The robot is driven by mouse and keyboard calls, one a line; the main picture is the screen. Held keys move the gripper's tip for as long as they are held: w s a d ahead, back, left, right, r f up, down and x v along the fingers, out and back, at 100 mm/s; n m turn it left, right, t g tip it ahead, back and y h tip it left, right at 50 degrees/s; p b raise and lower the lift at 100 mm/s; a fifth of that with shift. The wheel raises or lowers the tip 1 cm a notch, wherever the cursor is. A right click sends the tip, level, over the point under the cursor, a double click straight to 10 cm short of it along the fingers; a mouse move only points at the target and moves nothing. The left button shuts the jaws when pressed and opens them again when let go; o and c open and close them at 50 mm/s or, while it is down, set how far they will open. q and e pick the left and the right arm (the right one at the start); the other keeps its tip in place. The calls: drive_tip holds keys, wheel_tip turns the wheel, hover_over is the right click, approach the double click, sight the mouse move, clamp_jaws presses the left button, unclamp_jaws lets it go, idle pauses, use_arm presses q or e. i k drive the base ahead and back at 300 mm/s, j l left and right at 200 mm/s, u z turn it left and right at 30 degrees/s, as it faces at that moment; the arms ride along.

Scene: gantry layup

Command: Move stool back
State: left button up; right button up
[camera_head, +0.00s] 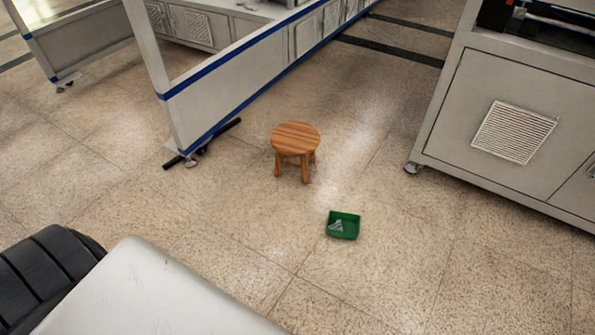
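A small round wooden stool (296,138) stands upright on the tiled floor near the middle of the camera_head view. Its striped seat is bare and its short legs rest on the floor. Neither of my grippers shows in this view, and nothing is touching the stool.
A green tray (344,232) with small grey pieces in it lies on the floor in front of the stool. A gantry frame with a blue stripe (235,88) stands behind and left. A grey machine cabinet (500,125) on casters stands right. Open floor lies between them.

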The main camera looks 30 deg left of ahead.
sight(295, 139)
drive_tip(key=i+j, duration=0.3)
drive_tip(key=i, duration=0.2)
drive_tip(key=i+j+u, duration=0.1)
drive_tip(key=i+j, duration=0.2)
drive_tip(key=i, duration=0.2)
drive_tip(key=i+j, duration=0.25)
drive_tip(key=i, duration=0.25)
drive_tip(key=i+j+u, duration=0.1)
drive_tip(key=i+j, duration=0.15)
drive_tip(key=i, duration=0.2)
